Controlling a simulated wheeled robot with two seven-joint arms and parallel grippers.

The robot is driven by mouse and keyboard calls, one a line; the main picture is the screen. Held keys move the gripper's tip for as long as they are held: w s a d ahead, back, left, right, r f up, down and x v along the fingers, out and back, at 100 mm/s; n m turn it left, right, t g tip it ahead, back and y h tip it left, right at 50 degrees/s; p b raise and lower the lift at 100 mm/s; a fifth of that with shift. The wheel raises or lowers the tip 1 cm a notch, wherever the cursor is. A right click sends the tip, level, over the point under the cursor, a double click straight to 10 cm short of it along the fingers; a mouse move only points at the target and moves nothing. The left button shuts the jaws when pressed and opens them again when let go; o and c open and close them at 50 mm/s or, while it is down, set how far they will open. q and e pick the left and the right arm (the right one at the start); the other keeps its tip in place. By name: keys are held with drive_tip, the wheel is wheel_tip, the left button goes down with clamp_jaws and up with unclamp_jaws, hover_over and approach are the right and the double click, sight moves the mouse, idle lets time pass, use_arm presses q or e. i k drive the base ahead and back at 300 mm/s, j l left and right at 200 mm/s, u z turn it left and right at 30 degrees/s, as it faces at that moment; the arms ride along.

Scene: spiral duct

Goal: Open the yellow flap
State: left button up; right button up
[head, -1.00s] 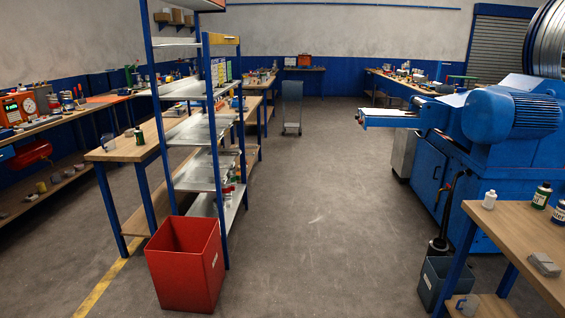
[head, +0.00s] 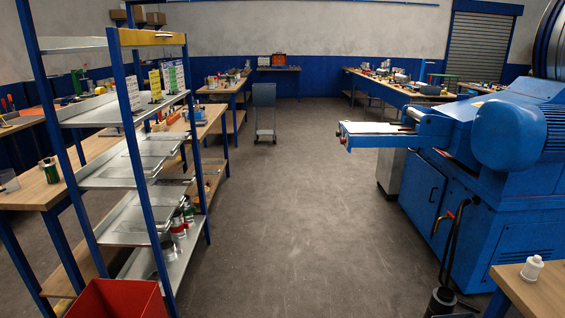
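A yellow panel (head: 152,37) spans the top end of the metal shelf rack at the left in the head view. It has a small dark mark in its middle. It looks closed, but it is too small to be sure, and I cannot tell whether it is the yellow flap. No other clear yellow flap shows. Neither of my grippers is in view.
The blue-post shelf rack (head: 132,150) stands left, with a red bin (head: 117,300) at its foot. A blue machine (head: 440,190) stands right, with a wooden table (head: 540,290) at lower right. A cart (head: 264,110) stands ahead. The grey floor (head: 300,220) between is clear.

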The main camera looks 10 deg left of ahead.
sight(127, 37)
drive_tip(key=i, duration=1.7)
